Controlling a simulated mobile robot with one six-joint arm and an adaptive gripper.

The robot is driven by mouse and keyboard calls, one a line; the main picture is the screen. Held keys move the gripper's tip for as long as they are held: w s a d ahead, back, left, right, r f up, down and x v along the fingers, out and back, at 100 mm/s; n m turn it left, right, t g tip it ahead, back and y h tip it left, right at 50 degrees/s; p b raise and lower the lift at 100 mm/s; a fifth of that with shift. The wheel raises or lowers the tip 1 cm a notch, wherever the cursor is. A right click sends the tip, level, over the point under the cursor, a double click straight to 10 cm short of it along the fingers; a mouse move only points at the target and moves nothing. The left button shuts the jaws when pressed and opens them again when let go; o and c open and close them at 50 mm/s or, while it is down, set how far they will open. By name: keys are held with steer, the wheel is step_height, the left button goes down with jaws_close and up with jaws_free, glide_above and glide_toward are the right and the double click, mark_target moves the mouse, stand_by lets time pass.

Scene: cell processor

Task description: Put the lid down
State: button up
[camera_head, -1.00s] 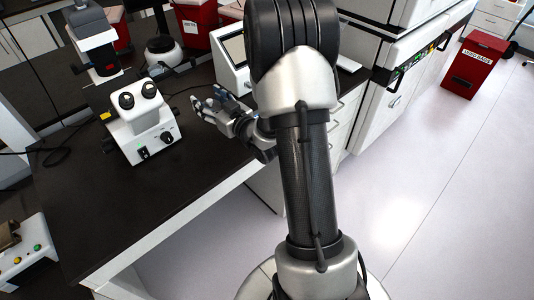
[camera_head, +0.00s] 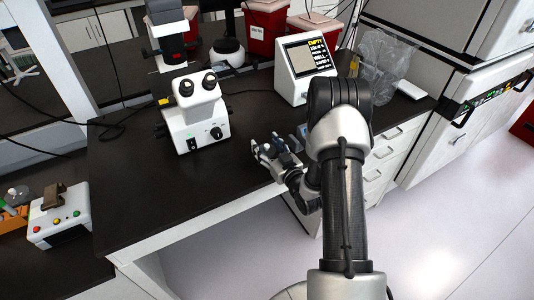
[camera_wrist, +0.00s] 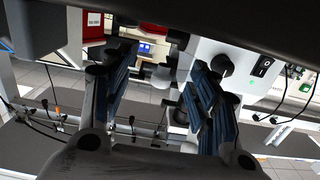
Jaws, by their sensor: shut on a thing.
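My gripper (camera_head: 264,150) is over the dark bench top near its front edge, to the right of the white microscope. In the wrist view my gripper (camera_wrist: 160,75) shows its two blue-padded fingers set apart, with a gap between them. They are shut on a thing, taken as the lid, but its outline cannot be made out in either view. It may be clear or hidden by the fingers.
The white microscope (camera_head: 196,118) stands left of my gripper. A white device with an EMPTY screen (camera_head: 305,68) and a clear bag (camera_head: 385,55) are behind. A box with coloured buttons (camera_head: 60,215) is at lower left. The bench top (camera_head: 150,195) is bare in front.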

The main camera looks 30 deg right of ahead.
mark_target(267, 151)
steer(key=shift+f, duration=1.45)
steer(key=shift+f+b, duration=0.1)
steer(key=shift+b, duration=0.3)
steer(key=o, duration=1.5)
